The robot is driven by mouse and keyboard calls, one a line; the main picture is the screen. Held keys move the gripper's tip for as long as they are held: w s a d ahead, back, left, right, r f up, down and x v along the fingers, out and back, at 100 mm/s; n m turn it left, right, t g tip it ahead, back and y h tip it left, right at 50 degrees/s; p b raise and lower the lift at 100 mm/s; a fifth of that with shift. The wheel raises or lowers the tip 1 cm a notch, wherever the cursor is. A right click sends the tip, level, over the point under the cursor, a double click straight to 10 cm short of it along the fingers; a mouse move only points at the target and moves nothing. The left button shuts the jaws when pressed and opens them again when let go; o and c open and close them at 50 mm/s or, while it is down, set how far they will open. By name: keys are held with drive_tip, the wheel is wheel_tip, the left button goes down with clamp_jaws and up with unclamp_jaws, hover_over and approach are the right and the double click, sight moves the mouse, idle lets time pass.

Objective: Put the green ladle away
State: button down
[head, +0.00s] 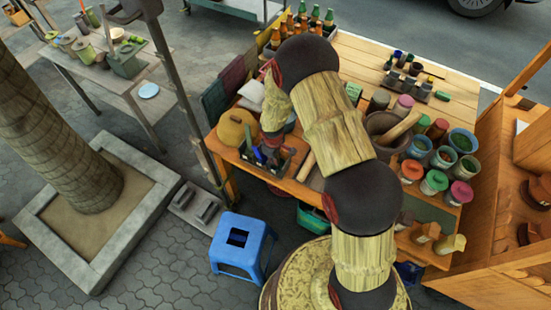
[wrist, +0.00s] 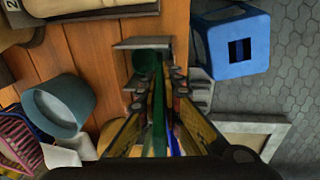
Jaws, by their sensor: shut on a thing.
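The green ladle shows in the wrist view as a dark green round end (wrist: 148,64) with a long green handle running back between the fingers. My gripper (wrist: 155,85) is shut on it. In the head view my gripper (head: 268,155) is low over the near left corner of the wooden table, at a small dark caddy (head: 283,172). Blue and green bits show beside the fingers there. A blue strip lies beside the green handle in the wrist view. I cannot tell whether the ladle touches the caddy; the arm hides part of it.
The wooden table (head: 350,65) carries a brown round lidded pot (head: 236,128), a mortar (head: 385,128) and several paint jars on the right. A blue stool (head: 240,243) stands on the paving below the near edge. A blue-grey cup (wrist: 60,105) is left of my gripper in the wrist view.

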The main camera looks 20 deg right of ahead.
drive_tip(key=c, duration=2)
unclamp_jaws()
drive_tip(key=shift+o, duration=0.5)
wheel_tip(320, 180, up, 12)
drive_tip(key=s+a, duration=0.1)
drive_tip(key=shift+s, duration=0.2)
drive_tip(key=shift+f, duration=0.1)
